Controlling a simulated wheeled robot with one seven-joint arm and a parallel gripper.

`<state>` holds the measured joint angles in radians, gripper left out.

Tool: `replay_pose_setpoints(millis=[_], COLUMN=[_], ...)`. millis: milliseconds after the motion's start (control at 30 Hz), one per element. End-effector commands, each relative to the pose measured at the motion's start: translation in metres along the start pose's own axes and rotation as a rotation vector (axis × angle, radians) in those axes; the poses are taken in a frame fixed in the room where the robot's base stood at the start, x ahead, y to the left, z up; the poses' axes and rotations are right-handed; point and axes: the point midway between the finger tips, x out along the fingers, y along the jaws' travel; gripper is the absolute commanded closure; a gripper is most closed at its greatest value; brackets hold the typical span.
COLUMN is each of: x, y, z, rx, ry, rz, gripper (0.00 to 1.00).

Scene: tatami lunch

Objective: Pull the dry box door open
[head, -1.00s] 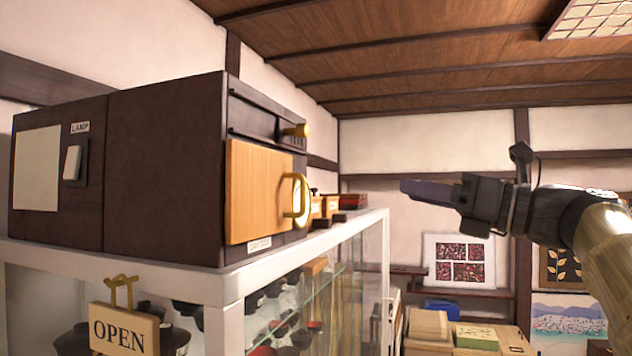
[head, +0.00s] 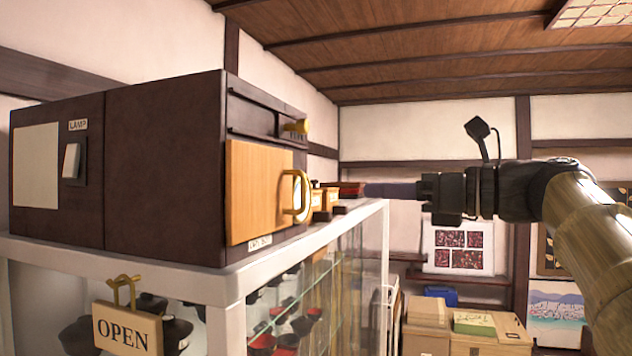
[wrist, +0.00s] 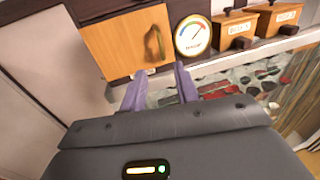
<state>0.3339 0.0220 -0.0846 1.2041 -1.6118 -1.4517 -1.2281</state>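The dry box (head: 165,165) is a dark brown cabinet on top of a white-framed glass case. Its light wooden door (head: 258,190) is closed and has a curved brass handle (head: 302,192) at its right edge. The door (wrist: 118,42) and handle (wrist: 152,44) also show at the top of the wrist view. My gripper (head: 390,190) is to the right of the handle, apart from it, at about its height in the head view. In the wrist view its two purple fingers (wrist: 160,86) are spread with a gap between them, empty, below the handle.
The glass case (head: 225,290) holds bowls and stands under the dry box. A round gauge (wrist: 193,36) and small wooden boxes (wrist: 236,28) sit right of the door. An OPEN sign (head: 128,326) hangs at the front. Free space lies right of the case.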

Motion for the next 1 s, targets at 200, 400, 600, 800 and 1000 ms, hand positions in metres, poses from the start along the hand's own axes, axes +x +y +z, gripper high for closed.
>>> replay_pose_setpoints(millis=[200,400,600,800,1000], x=[0.040,0.075,0.107,0.121,0.121], y=[0.001,0.001,0.000,0.000,0.000], z=[0.003,0.004,0.003,0.001,0.000], rx=[0.002,0.003,0.002,0.001,0.000], ry=[0.001,0.001,0.001,0.000,0.000], rz=[0.004,0.004,0.001,0.000,-0.001], gripper=[0.69,0.69,0.69,0.69,0.69])
